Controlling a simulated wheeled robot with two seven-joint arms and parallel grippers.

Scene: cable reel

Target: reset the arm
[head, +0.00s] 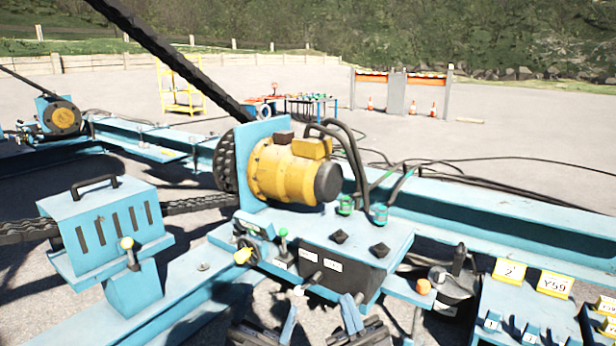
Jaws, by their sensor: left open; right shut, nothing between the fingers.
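My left gripper (262,332) is at the bottom edge of the head view, dark with a blue-grey part beside it. It is open, with no object visible in it. My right gripper (356,325) is a little to its right, also dark with a blue-grey part. It is shut and empty. Both are low in front of the blue control stand (345,245), close to its front levers. The picture's lower edge cuts off both grippers, and my arms behind them are not clearly visible. I cannot tell whether either gripper touches the stand.
A yellow motor (290,172) with a chain drive sits on the stand. A blue vented box (108,222) with a black handle is at left. Yellow-labelled blue boxes (520,305) are at right, near a dark round container (452,283). Paved ground (480,150) is open farther back.

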